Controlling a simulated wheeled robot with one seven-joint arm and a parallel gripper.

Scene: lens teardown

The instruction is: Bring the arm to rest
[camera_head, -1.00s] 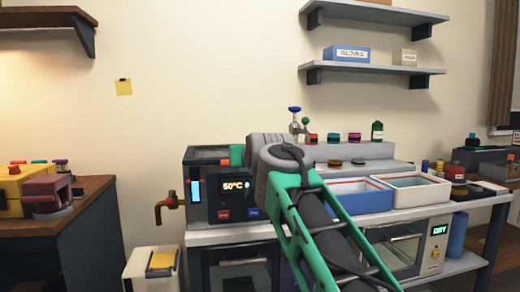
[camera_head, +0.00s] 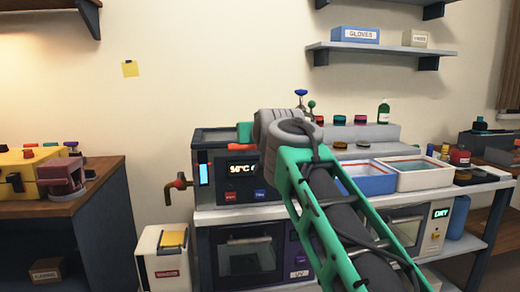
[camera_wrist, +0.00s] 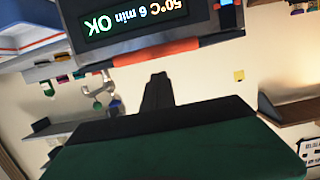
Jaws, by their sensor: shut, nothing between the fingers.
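My gripper shows in the wrist view, its dark fingertips (camera_wrist: 158,92) shut together with nothing between them. The arm is in front of a grey machine (camera_head: 222,172) with a lit display. In the wrist view this machine (camera_wrist: 205,22) appears upside down, its display reading 50°C, 6 min and OK. An orange bar (camera_wrist: 170,52) on the machine lies just beyond the fingertips; whether they touch it I cannot tell.
A blue tray (camera_head: 368,187) and a white tray (camera_head: 425,182) stand on the bench right of my arm. A brass tap (camera_head: 178,183) juts out at the machine's left. Shelves (camera_head: 380,50) hang above. A wooden cabinet (camera_head: 100,180) stands left, with a floor gap between.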

